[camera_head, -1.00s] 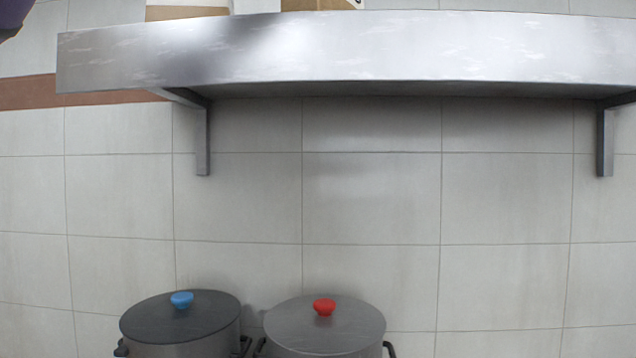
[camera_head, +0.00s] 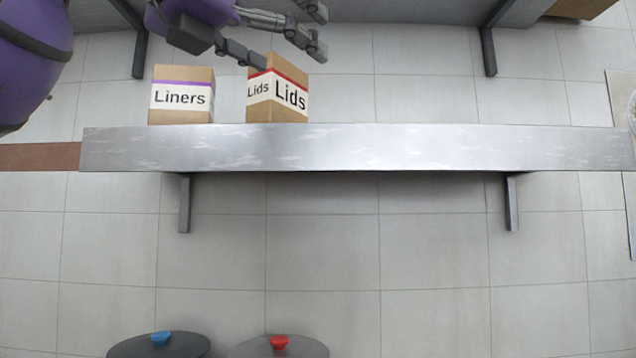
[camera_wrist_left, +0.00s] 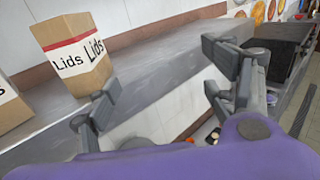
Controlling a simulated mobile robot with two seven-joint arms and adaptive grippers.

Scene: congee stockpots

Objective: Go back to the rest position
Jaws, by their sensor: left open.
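My left gripper (camera_head: 290,60) is at the top of the head view, its purple arm coming in from the left. Its grey fingers are spread apart with nothing between them. In the left wrist view the open fingers (camera_wrist_left: 160,80) also show empty, with the shelf beyond. The box marked Lids (camera_head: 278,95) stands upright on the steel shelf (camera_head: 350,148); in the head view a finger overlaps its top edge. In the wrist view the Lids box (camera_wrist_left: 72,55) stands to the left of the fingers, apart from them. My right gripper is in neither view.
A box marked Liners (camera_head: 182,95) stands left of the Lids box. The shelf to their right is bare. Below are two lidded pots, one with a blue knob (camera_head: 161,338), one with a red knob (camera_head: 279,342). A higher shelf (camera_head: 420,12) holds a brown box (camera_head: 580,8).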

